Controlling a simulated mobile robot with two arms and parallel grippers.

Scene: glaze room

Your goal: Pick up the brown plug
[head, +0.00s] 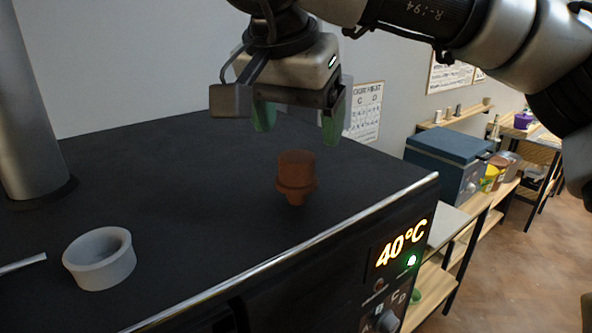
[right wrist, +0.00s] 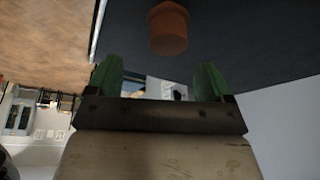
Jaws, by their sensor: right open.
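The brown plug (head: 296,176) stands on the dark top of the kiln-like unit (head: 180,170), its narrow end down. It also shows in the right wrist view (right wrist: 168,29), beyond the fingertips. My right gripper (head: 298,125) is open and empty, with green fingertips spread apart. It hangs above and a little behind the plug in the head view, not touching it. In the right wrist view my gripper (right wrist: 160,80) shows both green fingers apart with nothing between them. My left gripper is in neither view.
A white ring (head: 100,258) sits at the left of the dark top, near a thin light rod (head: 22,263). A grey upright pipe (head: 28,110) rises at the back left. The front panel reads 40°C (head: 402,243). Shelves with a blue box (head: 447,158) stand at the right.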

